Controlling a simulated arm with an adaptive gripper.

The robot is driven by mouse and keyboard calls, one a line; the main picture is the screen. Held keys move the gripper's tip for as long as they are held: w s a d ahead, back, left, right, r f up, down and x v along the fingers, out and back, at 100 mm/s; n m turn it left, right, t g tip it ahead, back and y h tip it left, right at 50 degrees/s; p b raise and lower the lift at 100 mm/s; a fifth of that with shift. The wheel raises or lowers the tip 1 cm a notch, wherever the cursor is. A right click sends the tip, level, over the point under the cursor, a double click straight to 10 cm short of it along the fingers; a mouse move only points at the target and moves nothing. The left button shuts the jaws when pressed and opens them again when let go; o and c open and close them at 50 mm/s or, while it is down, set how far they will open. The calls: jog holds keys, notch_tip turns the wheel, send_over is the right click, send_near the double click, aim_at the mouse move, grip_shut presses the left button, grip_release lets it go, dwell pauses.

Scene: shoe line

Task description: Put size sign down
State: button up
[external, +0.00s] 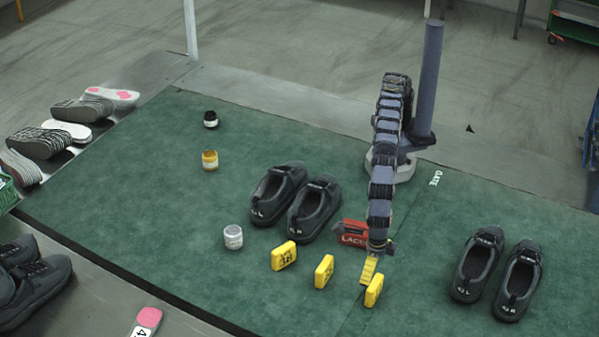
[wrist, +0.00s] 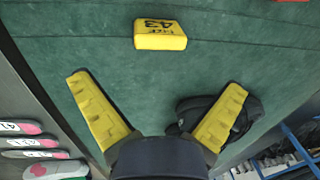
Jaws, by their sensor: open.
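Three yellow size signs rest on the green mat: a left one (external: 284,256), a middle one (external: 324,271) and a right one (external: 373,290). The right one is seen nearly edge-on, close to my gripper (external: 368,270). In the wrist view one yellow sign (wrist: 160,35) marked 43 appears upside down beyond the fingertips. My gripper also shows there (wrist: 158,82), its two yellow fingers spread wide with nothing between them. The sign is apart from both fingers. I cannot tell for certain which sign this is.
A red box (external: 353,233) lies beside my arm. Black shoe pairs stand left (external: 296,203) and right (external: 498,270) on the mat (external: 150,190). Three small jars, black (external: 210,119), amber (external: 210,160) and white (external: 233,237), stand left. A dark shoe (wrist: 195,112) shows by the right finger.

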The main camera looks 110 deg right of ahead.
notch_tip(320, 180, up, 2)
jog(key=shift+w+a+r, duration=0.1)
jog(key=shift+a+r, duration=0.05)
jog(key=shift+r, duration=0.1)
jog(key=w+d+r+m, duration=0.6)
jog(key=w+d+r, duration=0.25)
jog(key=d, duration=0.35)
jog(key=d+r+m, duration=0.4)
jog(key=d, duration=0.5)
jog(key=d+r+m, duration=0.3)
jog(key=d+r, duration=0.1)
jog(key=d, duration=0.5)
jog(key=s+d+r+m, duration=0.3)
jog(key=s+d+m, duration=0.4)
jog(key=s+d, duration=0.5)
jog(key=s+d+f+m+y, duration=0.1)
jog(key=s+d+f+m, duration=0.2)
jog(key=s+d+m, duration=0.4)
jog(key=s+d, duration=0.1)
jog(key=s, duration=0.4)
jog(key=shift+f, duration=0.25)
